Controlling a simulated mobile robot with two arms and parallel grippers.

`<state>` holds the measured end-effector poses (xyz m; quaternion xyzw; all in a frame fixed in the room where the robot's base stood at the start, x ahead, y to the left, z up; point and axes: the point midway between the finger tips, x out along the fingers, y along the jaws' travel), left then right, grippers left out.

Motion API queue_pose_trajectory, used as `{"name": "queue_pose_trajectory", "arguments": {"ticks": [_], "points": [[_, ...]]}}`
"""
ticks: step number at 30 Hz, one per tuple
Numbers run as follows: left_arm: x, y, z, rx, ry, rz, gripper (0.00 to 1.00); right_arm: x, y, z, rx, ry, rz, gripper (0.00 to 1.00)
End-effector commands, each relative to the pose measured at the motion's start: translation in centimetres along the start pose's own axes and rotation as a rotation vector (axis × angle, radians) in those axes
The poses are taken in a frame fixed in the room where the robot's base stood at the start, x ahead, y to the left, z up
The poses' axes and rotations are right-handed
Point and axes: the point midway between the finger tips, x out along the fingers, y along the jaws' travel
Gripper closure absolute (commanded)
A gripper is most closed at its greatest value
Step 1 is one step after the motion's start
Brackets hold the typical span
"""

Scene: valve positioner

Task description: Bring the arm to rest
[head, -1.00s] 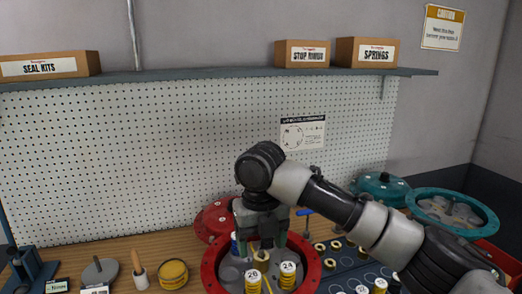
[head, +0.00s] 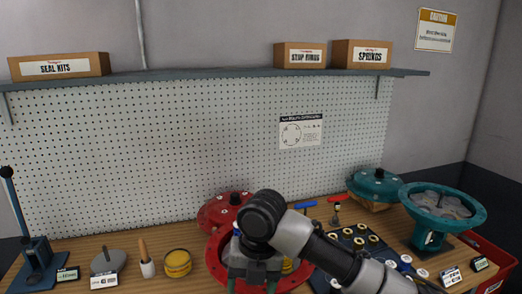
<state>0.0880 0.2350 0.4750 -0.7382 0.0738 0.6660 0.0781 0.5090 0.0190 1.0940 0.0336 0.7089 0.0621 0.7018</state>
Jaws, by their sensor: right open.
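My right arm comes in from the lower right, and its wrist bends down over the red round housing (head: 214,262) on the bench. My right gripper (head: 254,284) points down in front of the housing's middle and is open. Its fingertips are at the bottom edge of the picture, and what lies between them is hard to see. The arm hides much of the housing's inside; a bit of a yellow spring (head: 288,266) shows beside the gripper. My left gripper is not in view.
A red cover (head: 222,212) lies behind the housing. To the right are a dark tray of rings (head: 357,241), a teal cover (head: 376,184) and a teal housing (head: 443,205). A yellow tin (head: 177,263) and a lever press (head: 36,252) stand left. A shelf (head: 200,75) runs above.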

Motion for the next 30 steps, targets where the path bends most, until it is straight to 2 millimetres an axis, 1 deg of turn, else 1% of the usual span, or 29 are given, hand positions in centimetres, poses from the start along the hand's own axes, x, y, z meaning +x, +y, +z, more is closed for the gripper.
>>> {"name": "queue_pose_trajectory", "arguments": {"ticks": [1,5,8,10,14,17,18,20,21,23,24,27,30], "points": [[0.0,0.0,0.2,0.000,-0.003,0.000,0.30,1.2,0.1,-0.7,0.044,0.007,0.024,0.31],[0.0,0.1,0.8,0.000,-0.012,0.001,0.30,4.0,0.2,-2.3,0.219,0.014,0.100,0.31],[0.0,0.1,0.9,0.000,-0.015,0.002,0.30,6.6,0.0,-4.1,0.427,0.029,0.177,0.31],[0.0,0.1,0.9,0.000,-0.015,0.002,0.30,8.3,-0.5,-5.4,0.606,0.043,0.235,0.31],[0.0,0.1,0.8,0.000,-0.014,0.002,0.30,11.0,-2.2,-7.8,0.967,0.072,0.326,0.31],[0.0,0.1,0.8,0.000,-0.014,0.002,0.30,12.9,-4.2,-9.7,1.265,0.094,0.379,0.31],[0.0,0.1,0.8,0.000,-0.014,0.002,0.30,13.5,-5.2,-10.6,1.388,0.100,0.396,0.31],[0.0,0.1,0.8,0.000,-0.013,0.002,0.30,14.5,-6.9,-11.9,1.576,0.106,0.415,0.31],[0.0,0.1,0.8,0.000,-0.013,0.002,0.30,15.1,-8.2,-12.9,1.703,0.105,0.425,0.31],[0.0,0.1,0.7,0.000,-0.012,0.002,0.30,15.9,-10.2,-14.4,1.893,0.098,0.436,0.31],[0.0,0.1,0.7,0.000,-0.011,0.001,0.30,16.3,-11.5,-15.4,2.011,0.089,0.440,0.31],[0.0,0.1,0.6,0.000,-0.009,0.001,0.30,17.0,-14.4,-17.8,2.259,0.052,0.446,0.31],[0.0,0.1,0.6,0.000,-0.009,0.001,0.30,17.4,-16.8,-19.8,2.444,0.009,0.448,0.31]]}}
